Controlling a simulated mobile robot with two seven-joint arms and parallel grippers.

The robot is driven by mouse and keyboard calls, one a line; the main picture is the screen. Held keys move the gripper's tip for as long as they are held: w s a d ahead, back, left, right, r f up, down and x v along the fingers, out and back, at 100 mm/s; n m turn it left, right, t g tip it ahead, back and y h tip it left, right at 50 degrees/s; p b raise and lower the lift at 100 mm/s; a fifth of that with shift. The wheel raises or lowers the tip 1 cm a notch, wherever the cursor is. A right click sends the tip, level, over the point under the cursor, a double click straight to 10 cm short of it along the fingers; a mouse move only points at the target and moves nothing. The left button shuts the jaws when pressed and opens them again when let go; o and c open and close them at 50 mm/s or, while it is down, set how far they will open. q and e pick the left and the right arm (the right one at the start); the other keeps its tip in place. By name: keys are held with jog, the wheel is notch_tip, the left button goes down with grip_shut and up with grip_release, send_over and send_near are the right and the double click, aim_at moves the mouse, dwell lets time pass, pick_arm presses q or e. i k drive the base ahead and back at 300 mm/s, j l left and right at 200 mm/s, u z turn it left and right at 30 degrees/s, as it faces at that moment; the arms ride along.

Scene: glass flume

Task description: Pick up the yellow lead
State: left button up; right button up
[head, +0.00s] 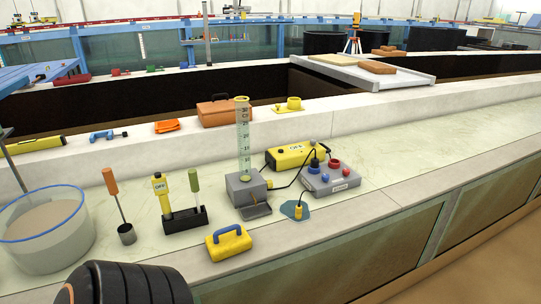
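Another black cable runs near a yellow instrument case (290,156) behind. Neither gripper shows in the head view. A dark ribbed part, probably of my arm, fills the bottom left edge.
A grey stand with a clear graduated cylinder (243,140) is left of the plug. A yellow block with a blue handle (229,243) sits at the front edge. A rack (185,219) of tools and a bucket (45,240) stand left. The counter to the right is clear.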

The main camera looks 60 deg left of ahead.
aim_at(299, 209)
jog(key=u, duration=1.55)
